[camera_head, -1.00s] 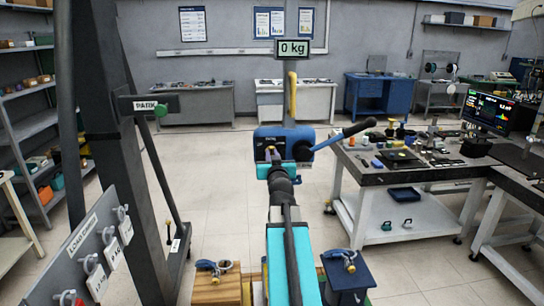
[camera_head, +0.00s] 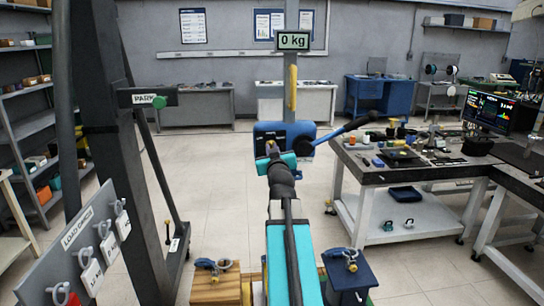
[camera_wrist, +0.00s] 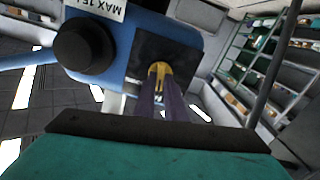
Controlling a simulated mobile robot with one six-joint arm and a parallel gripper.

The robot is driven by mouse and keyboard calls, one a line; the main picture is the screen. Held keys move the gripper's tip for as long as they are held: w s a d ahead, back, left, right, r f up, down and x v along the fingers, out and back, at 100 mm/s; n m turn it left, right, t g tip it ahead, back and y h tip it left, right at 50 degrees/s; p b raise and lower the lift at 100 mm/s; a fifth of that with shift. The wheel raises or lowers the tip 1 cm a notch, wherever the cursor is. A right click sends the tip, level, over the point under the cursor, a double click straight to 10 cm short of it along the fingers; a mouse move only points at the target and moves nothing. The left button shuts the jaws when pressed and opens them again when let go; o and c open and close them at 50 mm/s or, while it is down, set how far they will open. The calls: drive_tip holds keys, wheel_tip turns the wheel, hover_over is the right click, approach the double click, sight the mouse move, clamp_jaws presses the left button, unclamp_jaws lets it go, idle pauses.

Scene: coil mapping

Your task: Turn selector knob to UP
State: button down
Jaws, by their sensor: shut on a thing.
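The blue hoist unit (camera_head: 266,130) hangs ahead in the head view, with a long lever reaching to the right. In the wrist view its blue body (camera_wrist: 205,45) has a black round part (camera_wrist: 85,45) and a dark plate. The yellow selector knob (camera_wrist: 160,68) stands out from that dark plate. My gripper (camera_wrist: 163,95) is shut on the knob, its dark fingers reaching up to it. In the head view my gripper (camera_head: 272,150) is at the unit's front, and my arm hides part of it. The knob's marked positions cannot be read.
A load display (camera_head: 293,40) above reads 0 kg. A dark frame with a PARK sign (camera_head: 146,97) stands left. A board with hanging shackles (camera_head: 85,240) is at lower left. A cluttered workbench (camera_head: 385,175) stands right.

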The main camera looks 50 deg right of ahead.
drive_tip(key=n+b, duration=0.5)
drive_tip(key=b, duration=0.4)
drive_tip(key=shift+f+n, duration=0.15)
drive_tip(key=shift+n, duration=0.15)
drive_tip(key=shift+a+n+b, duration=0.1)
drive_tip(key=shift+n+b, duration=0.2)
drive_tip(key=shift+b, duration=0.1)
drive_tip(key=c, duration=1.8)
unclamp_jaws()
drive_tip(key=shift+a, duration=0.1)
drive_tip(key=shift+b+v, duration=4.55)
drive_tip(key=shift+v, duration=2.2)
